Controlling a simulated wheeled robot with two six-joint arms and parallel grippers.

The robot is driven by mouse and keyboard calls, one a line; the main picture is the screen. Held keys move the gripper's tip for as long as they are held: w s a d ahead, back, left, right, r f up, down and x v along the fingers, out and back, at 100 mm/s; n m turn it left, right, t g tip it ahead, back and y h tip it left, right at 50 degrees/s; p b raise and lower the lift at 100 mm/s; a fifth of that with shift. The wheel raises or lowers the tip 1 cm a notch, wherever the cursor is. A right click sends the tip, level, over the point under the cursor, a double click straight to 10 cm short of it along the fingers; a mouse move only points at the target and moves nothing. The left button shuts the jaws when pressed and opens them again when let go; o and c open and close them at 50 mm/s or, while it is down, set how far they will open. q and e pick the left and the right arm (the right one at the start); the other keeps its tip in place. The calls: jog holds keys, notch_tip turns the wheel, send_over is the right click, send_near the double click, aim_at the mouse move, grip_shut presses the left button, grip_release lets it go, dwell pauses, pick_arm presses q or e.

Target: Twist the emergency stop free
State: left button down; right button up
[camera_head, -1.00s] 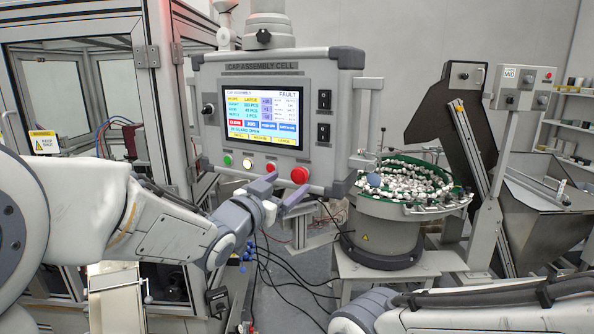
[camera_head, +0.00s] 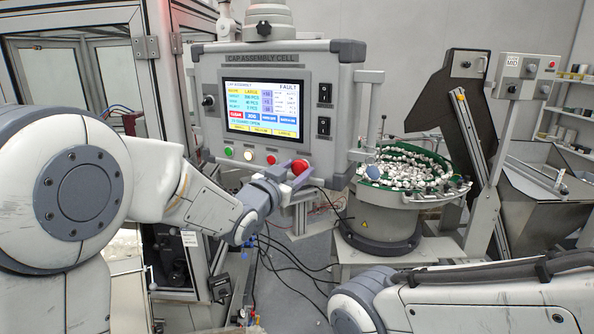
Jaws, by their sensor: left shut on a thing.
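The control panel (camera_head: 210,132) hangs in the middle, with a lit screen reading CAP ASSEMBLY and FAULT. The red mushroom emergency stop (camera_head: 301,167) sits at the lower right of its front, at the right end of the button row. My left gripper (camera_head: 290,171) is at the emergency stop, its fingers around the red head and shut on it. The fingers cover part of the button's edge. My right arm enters at the lower right; its gripper is not clearly visible.
A green (camera_head: 228,151), a white (camera_head: 248,155) and a smaller red button (camera_head: 271,159) line the panel's lower edge. A bowl feeder (camera_head: 383,223) full of white caps stands at right behind the panel. Cables lie on the floor below.

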pick_arm(q)
jog(key=shift+f+m+b, duration=0.15)
jog(key=shift+m+b, duration=0.15)
jog(key=shift+b, duration=0.35)
jog(key=m+b, duration=0.5)
jog(key=b, duration=0.2)
jog(key=shift+f, duration=0.1)
jog(key=shift+s+r+m+b, duration=0.1)
jog(key=shift+r+m+b, duration=0.15)
jog(key=shift+m+b, duration=1.1)
jog(key=shift+c, duration=1.4)
grip_release()
jog(key=shift+d, duration=0.1)
